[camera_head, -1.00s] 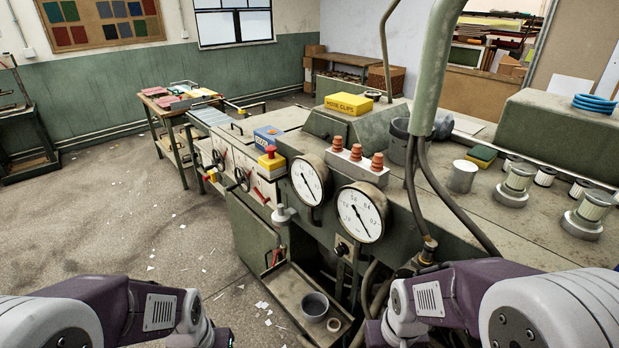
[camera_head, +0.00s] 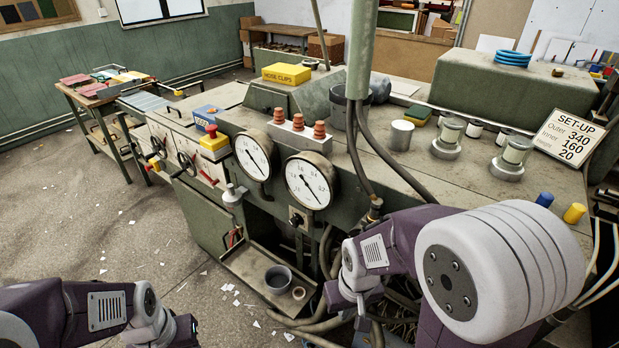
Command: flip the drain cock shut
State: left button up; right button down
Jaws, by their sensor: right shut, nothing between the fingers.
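A small red lever handle (camera_head: 234,236), which looks like the drain cock, stands upright-tilted on the green machine front above a drip tray (camera_head: 243,262). Its valve body is too small to make out. A grey cup (camera_head: 278,278) sits in the tray. My right gripper (camera_head: 362,332) is at the bottom of the view, right of the tray and apart from the lever; it is shut and empty, mostly hidden by its wrist. My left arm comes in at the bottom left, and its gripper is below the picture edge.
Two dial gauges (camera_head: 309,182) stick out above the tray. A green upright post (camera_head: 361,50) stands on the machine. Open floor (camera_head: 110,230) lies to the left.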

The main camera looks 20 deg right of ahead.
aim_at(232, 233)
jog(key=i+j, duration=0.25)
jog(key=i, duration=0.15)
jog(key=i+j, duration=0.25)
jog(key=i+u, duration=0.05)
jog(key=i, duration=0.05)
